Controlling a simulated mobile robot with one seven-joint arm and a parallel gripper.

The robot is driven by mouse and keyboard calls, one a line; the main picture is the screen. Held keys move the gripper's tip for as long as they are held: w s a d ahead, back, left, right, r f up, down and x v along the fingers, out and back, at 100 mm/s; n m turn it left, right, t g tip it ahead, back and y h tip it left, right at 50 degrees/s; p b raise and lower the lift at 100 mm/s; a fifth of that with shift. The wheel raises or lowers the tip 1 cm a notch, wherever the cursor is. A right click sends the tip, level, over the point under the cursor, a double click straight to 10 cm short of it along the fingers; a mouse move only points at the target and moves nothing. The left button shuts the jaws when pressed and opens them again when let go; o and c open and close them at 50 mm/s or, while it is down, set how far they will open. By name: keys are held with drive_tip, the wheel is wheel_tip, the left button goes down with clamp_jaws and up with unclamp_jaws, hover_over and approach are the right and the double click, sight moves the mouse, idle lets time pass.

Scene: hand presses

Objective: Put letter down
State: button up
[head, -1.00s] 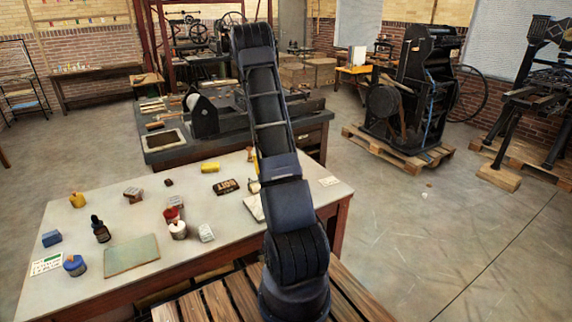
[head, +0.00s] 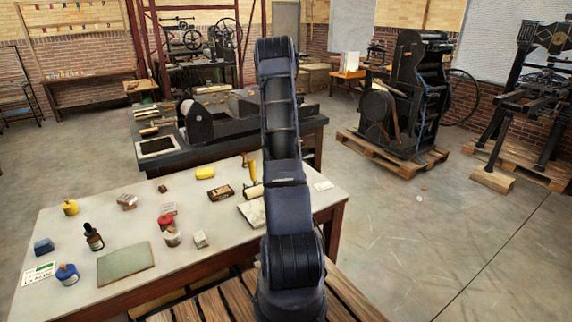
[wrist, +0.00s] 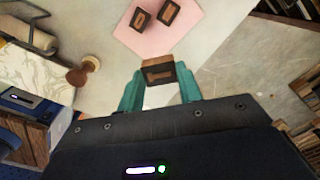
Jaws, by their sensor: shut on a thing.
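In the wrist view my gripper (wrist: 159,84) has teal fingers shut on a small wooden letter block (wrist: 160,72). The block overlaps the near edge of a pink sheet (wrist: 162,40) in this view; I cannot tell whether it touches the table. Two other wooden letter blocks lie on the sheet, one at the left (wrist: 140,19) and one at the right (wrist: 168,12). In the head view my arm hides the gripper, the held block and the pink sheet.
In the head view the pale table (head: 205,252) carries jars, a dark bottle (head: 93,237) and a green-grey pad (head: 126,264). Its front right is mostly clear.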

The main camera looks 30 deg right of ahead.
wheel_tip(320, 180, down, 13)
drive_tip(key=shift+r, duration=0.1)
idle(0.5)
drive_tip(key=shift+f, duration=0.2)
drive_tip(key=o, duration=1)
drive_tip(key=shift+c, duration=0.2)
